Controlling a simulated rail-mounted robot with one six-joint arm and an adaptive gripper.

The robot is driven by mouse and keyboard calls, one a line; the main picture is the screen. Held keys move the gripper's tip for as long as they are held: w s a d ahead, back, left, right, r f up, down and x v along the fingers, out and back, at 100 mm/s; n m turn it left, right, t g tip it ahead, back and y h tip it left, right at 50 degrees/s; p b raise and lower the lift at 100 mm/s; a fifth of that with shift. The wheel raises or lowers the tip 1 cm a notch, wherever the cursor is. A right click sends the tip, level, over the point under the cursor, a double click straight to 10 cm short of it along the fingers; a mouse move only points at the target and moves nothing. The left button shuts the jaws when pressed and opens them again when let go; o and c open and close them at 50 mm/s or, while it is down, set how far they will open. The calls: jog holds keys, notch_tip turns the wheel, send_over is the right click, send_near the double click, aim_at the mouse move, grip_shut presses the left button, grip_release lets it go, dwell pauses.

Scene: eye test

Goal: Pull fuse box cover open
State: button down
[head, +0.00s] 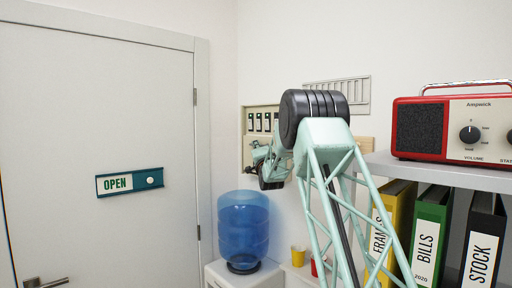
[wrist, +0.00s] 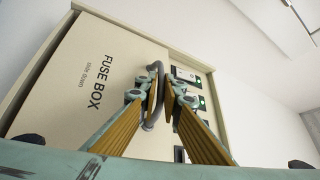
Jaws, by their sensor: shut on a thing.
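The beige fuse box (head: 246,116) hangs on the back wall in the head view, partly hidden behind my arm. In the wrist view its cover (wrist: 75,85) reads "FUSE BOX" and "slide down". Several dark switches (head: 259,122) show uncovered at the top of the box. Some of them also show beside the cover, with green lights, in the wrist view (wrist: 186,74). The grey curved handle (wrist: 149,127) is on the cover's edge nearest the switches. My gripper (wrist: 162,88) is shut on the handle; its fingers hide the handle's middle. In the head view my gripper (head: 257,160) is small and partly hidden.
A blue water bottle (head: 243,228) on a white dispenser stands below the box. A shelf (head: 440,172) with a red radio (head: 420,128) and binders (head: 428,235) is at the right. A closed white door (head: 90,110) is at the left.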

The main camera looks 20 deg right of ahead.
jog(key=shift+f+b, duration=0.45)
jog(key=shift+f, duration=0.3)
jog(key=c, duration=3.1)
grip_release()
jog(key=shift+s, duration=0.1)
jog(key=v, duration=1.1)
jog(key=shift+s, duration=0.35)
jog(key=shift+f, duration=0.15)
jog(key=shift+a, duration=0.2)
